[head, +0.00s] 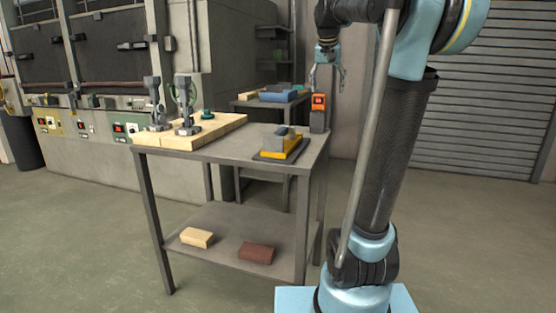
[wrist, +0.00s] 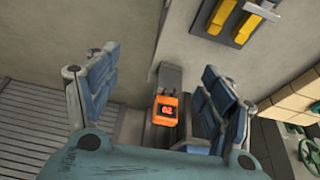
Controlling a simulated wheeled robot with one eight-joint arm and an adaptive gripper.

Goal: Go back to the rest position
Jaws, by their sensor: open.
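My gripper (head: 327,78) hangs from the arm at the upper right of the head view, above the right back corner of the metal table (head: 240,148). In the wrist view my gripper (wrist: 158,85) shows its two blue-padded fingers wide apart, with nothing held between them.
A wooden board (head: 190,138) carries grey fixtures and a green knob. Two bricks (head: 197,237) (head: 257,252) lie on the lower shelf. A furnace bank (head: 95,50) stands left.

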